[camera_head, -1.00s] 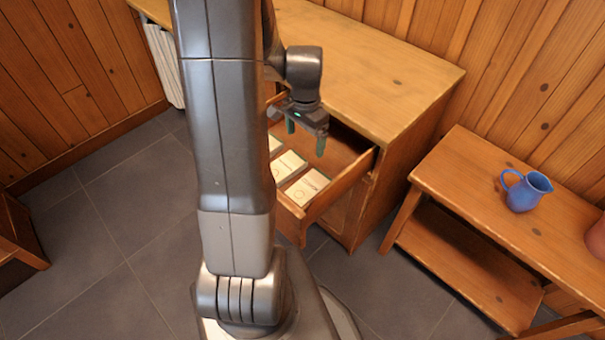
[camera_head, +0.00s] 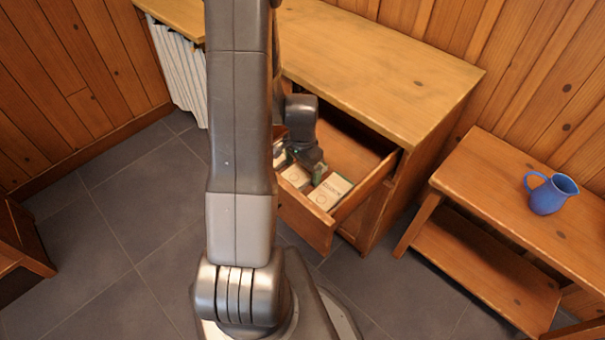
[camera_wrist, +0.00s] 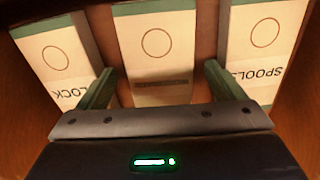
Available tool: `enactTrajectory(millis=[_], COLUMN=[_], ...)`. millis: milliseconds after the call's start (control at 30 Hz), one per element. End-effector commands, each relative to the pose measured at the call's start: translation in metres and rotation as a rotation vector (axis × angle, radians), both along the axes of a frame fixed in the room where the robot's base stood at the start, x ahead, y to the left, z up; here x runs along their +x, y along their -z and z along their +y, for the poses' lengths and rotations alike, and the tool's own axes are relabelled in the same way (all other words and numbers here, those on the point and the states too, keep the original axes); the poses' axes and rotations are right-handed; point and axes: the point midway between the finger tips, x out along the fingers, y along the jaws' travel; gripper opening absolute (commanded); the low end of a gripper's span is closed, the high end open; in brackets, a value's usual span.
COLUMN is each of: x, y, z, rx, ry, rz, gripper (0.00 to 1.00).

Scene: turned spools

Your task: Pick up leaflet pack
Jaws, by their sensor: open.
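Three white packs with green edges and a printed circle lie side by side in the open drawer (camera_head: 304,222). In the wrist view, the middle pack (camera_wrist: 157,45) lies between my gripper's (camera_wrist: 160,85) two green fingers; its label is shaded and unreadable. The left pack (camera_wrist: 52,52) shows letters like "LOCK", and the right pack (camera_wrist: 262,45) reads "SPOOLS". I cannot tell by label which is the leaflet pack. In the head view my gripper (camera_head: 304,165) is low in the drawer, open and empty, over the middle pack (camera_head: 296,177). Contact is not clear.
The drawer's side wall (camera_head: 365,188) stands right of the packs, and the wooden cabinet top (camera_head: 390,75) overhangs behind. A low bench (camera_head: 500,190) with a blue jug (camera_head: 551,194) is at the right. White hanging sheets (camera_head: 180,75) are at the back left.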

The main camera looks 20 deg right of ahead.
Motion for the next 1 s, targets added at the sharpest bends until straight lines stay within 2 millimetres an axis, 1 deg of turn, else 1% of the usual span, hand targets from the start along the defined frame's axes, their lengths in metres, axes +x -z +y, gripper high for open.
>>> enactTrajectory(millis=[67,267,300,367,400,533,567,833,933,1000], x=[0.000,0.000,0.000,0.000,0.000,0.000,0.000,0.001,0.001,0.001], y=[0.004,0.004,0.004,0.004,0.004,0.004,0.004,0.001,-0.009,-0.020], z=[0.000,0.000,0.000,0.000,0.000,0.000,0.000,0.000,-0.001,-0.001], rx=[0.001,-0.001,-0.001,-0.001,-0.001,-0.001,-0.001,-0.001,-0.003,-0.003], ry=[0.000,0.000,0.000,0.000,0.000,0.000,0.000,0.000,0.000,0.000], rz=[0.001,-0.001,-0.001,-0.001,0.000,-0.001,0.000,-0.001,-0.004,-0.004], gripper=[0.89,0.89,0.85,0.73,0.66,0.40,0.37,0.37,0.37,0.37])
